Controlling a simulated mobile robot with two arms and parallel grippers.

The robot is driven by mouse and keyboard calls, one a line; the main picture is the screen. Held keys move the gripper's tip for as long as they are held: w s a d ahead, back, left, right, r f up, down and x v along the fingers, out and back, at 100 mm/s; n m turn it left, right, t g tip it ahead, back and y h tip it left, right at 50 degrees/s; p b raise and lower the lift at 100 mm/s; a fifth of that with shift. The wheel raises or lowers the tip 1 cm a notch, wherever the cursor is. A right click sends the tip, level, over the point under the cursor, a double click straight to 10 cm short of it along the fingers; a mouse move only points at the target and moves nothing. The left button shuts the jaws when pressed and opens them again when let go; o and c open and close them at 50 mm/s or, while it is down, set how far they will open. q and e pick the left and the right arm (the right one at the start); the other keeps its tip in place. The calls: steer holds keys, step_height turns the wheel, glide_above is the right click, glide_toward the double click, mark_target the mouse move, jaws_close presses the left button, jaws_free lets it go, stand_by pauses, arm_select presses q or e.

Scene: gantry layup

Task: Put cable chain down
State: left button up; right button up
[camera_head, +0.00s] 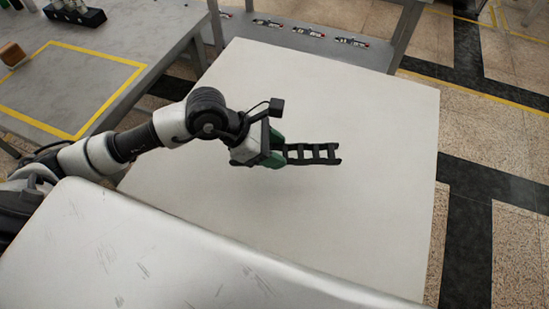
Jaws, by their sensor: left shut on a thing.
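The cable chain (313,154) is a short, dark, ladder-like strip over the middle of the white table (392,190). My left gripper (283,152), with green fingers, comes in from the left and is shut on the left end of the cable chain. The chain points to the right out of the fingers. I cannot tell from this view whether the chain touches the tabletop. My right gripper is not in view.
The white tabletop is otherwise clear around the chain. A grey table (62,62) with a yellow taped outline stands at the left, with a brown object (12,54) and a black block (75,13) on it. A lower shelf (270,31) with small parts is behind.

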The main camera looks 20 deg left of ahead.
arm_select(q)
steer(key=shift+f, duration=1.95)
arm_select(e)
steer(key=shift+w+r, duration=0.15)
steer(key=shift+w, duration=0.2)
arm_select(q)
steer(key=shift+f, duration=0.15)
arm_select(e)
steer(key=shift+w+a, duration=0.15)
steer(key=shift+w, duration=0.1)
arm_select(q)
steer(key=shift+f+b, duration=0.15)
steer(key=shift+b, duration=0.25)
steer(key=shift+f, duration=0.25)
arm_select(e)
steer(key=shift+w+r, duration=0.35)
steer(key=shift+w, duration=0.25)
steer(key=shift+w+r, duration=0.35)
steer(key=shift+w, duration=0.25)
arm_select(q)
steer(key=shift+b, duration=0.3)
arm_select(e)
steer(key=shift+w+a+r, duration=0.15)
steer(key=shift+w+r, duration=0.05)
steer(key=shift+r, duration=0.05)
